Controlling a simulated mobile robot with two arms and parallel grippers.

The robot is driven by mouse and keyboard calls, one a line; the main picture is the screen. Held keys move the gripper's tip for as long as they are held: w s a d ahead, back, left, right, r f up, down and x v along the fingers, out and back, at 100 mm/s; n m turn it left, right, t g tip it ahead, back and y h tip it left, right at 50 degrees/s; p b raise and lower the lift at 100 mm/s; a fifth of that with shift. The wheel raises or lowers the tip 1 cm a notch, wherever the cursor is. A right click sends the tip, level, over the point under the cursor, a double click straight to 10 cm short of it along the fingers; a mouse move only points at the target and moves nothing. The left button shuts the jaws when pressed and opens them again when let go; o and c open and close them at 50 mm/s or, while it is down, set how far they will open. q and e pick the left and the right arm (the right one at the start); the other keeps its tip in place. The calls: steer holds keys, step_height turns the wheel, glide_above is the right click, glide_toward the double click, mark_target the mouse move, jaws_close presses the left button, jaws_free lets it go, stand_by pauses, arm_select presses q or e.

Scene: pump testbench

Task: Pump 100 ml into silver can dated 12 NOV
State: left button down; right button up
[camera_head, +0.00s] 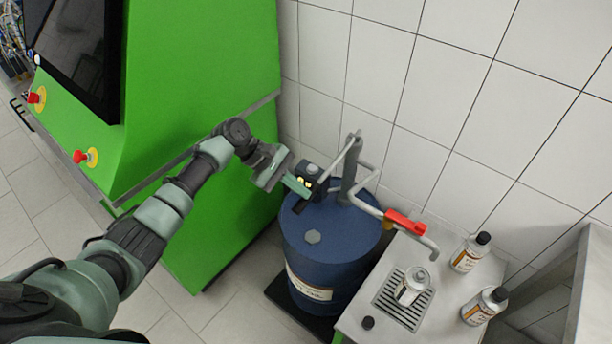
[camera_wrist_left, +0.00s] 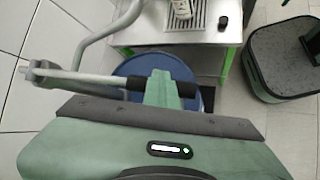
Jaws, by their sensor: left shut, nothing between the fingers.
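A silver can (camera_head: 409,289) with a pale label stands uncapped on the drain grate, below the spout; its date is not legible. The blue drum (camera_head: 328,244) carries a hand pump (camera_head: 348,180) with a red-marked spout (camera_head: 404,222). My left gripper (camera_head: 308,184) is at the pump lever's black handle; in the left wrist view the handle (camera_wrist_left: 135,84) passes by its green fingers (camera_wrist_left: 162,92). The gripper is shut with nothing between its fingers. Whether it touches the handle, I cannot tell. My right gripper is not in view.
Two silver cans with black caps, one at the back (camera_head: 468,252) and one at the right (camera_head: 484,306), stand on the side table. A loose black cap (camera_head: 368,322) lies near its front. A green cabinet (camera_head: 200,110) and tiled wall (camera_head: 440,90) bound the space.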

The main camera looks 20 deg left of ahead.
arm_select(q)
steer(key=shift+s+f, duration=0.1)
steer(key=shift+f, duration=0.45)
steer(key=shift+r, duration=0.15)
stand_by(0.7)
step_height(320, 180, up, 10)
steer(key=w+p, duration=0.1)
steer(key=p, duration=0.9)
steer(key=shift+d, duration=0.15)
stand_by(0.3)
steer(key=shift+w+r, duration=0.1)
steer(key=r, duration=0.1)
steer(key=r+p, duration=0.1)
steer(key=r, duration=0.2)
steer(key=shift+w+d+r, duration=0.1)
steer(key=shift+w+r, duration=0.15)
steer(key=shift+r, duration=0.15)
stand_by(0.8)
